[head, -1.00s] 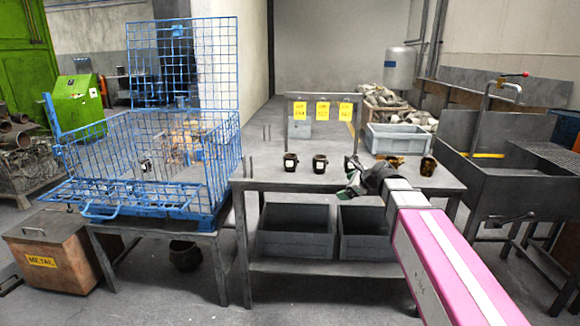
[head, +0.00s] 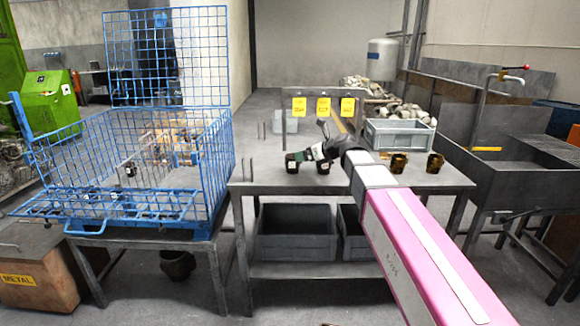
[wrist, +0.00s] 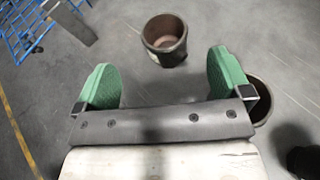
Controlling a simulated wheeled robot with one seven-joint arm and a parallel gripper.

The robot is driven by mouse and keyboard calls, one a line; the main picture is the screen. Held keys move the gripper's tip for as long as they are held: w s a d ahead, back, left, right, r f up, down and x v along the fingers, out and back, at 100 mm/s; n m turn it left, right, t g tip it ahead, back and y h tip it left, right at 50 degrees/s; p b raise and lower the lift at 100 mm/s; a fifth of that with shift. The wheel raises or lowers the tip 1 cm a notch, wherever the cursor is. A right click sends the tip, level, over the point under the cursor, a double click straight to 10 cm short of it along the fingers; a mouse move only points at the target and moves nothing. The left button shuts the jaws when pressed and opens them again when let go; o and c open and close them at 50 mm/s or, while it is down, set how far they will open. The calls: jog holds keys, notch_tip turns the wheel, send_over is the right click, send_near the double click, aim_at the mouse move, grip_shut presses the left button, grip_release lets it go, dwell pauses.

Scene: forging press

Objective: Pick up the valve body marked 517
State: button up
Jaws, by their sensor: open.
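Two dark valve bodies with pale marks stand on the grey table, a left one (head: 292,163) and one to its right (head: 323,166). Two browner ones stand further right, one (head: 398,163) beside my arm and one (head: 434,163) near the table's right end. I cannot read 517 on any of them. My gripper (head: 309,154) is open and empty, close to the two left valve bodies. In the wrist view, a hollow valve body (wrist: 165,40) shows ahead, between the green fingers and beyond their tips. Another (wrist: 262,100) is partly hidden behind the right finger.
A blue wire basket (head: 150,195) with a valve body (head: 130,170) inside stands left. A grey crate (head: 400,137) is at the back right. A sink (head: 515,160) stands right.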

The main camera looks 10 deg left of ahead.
aim_at(294, 164)
jog(key=x, duration=0.9)
jog(key=shift+w+d+f, duration=0.15)
jog(key=shift+f, duration=0.05)
jog(key=c, duration=1.3)
jog(key=shift+o, duration=0.2)
jog(key=shift+r, duration=0.1)
